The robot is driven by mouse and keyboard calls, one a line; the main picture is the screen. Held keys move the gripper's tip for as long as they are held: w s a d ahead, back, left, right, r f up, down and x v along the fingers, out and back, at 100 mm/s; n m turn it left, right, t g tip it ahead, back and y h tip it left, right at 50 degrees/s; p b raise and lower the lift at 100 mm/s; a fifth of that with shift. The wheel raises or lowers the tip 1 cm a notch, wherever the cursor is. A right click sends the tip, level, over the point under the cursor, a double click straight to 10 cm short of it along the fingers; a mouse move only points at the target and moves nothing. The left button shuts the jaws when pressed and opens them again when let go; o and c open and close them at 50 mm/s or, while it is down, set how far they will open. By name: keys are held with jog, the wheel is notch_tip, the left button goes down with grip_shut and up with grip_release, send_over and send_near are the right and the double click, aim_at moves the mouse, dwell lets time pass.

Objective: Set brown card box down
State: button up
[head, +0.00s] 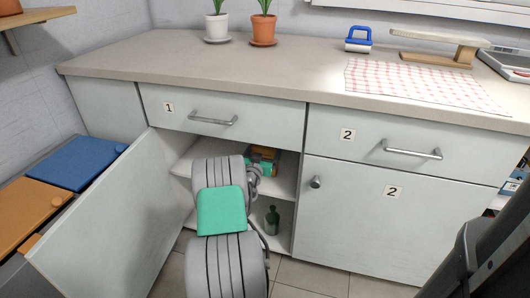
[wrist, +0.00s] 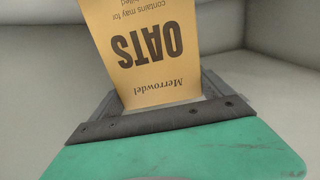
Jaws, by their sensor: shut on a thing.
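The brown card box (wrist: 150,45), labelled "Merrowdel OATS", is between the jaws of my gripper (wrist: 162,95) in the wrist view. The lettering appears upside down, and the far end of the box runs out of the top of the frame. My gripper is shut on it. In the head view, my arm reaches into the open left cupboard, and my gripper (head: 254,178) is largely hidden behind my own arm. An orange-brown box with dark green (head: 263,158) shows just beyond it, at the upper shelf. I cannot tell whether its base touches the shelf.
The cupboard door (head: 105,235) stands open on the left. A shelf (head: 284,182) divides the cupboard, with a green bottle (head: 272,220) below. The right cupboard door (head: 390,225) is closed. The countertop (head: 300,70) above holds two potted plants.

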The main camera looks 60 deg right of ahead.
jog(key=shift+f+b, duration=0.25)
jog(key=shift+b, duration=0.05)
jog(key=o, duration=1.1)
jog(key=shift+r, duration=0.1)
